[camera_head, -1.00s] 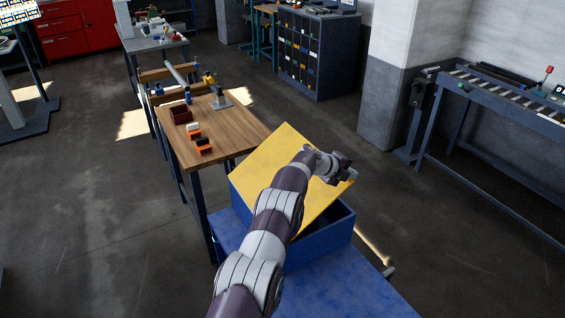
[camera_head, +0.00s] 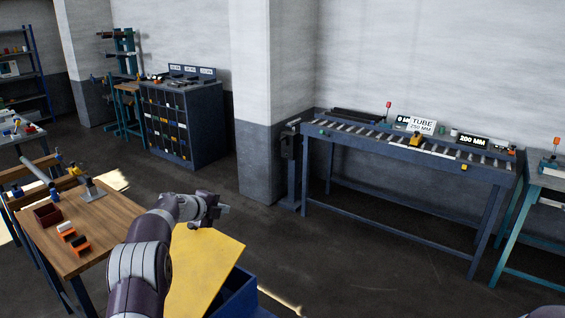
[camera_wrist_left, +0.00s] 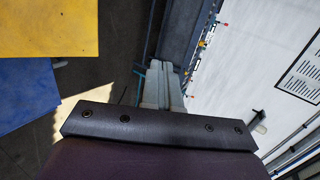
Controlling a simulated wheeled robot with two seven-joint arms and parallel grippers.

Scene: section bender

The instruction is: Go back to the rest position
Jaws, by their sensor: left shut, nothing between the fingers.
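My left gripper (camera_head: 217,211) is shut and empty at the end of my left arm, in the air by the far edge of a yellow panel (camera_head: 208,268) in the head view. In the left wrist view its two grey fingers (camera_wrist_left: 164,85) are together with nothing between them. The yellow panel lies tilted over a blue box (camera_head: 236,296); my arm hides part of it. The panel also shows at the upper left of the left wrist view (camera_wrist_left: 50,28). My right gripper is not in view.
A wooden table (camera_head: 95,232) with small orange and dark red bins stands left of my arm. A roller conveyor (camera_head: 400,145) with a tube sign runs along the wall at right. Open floor lies between the panel and conveyor.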

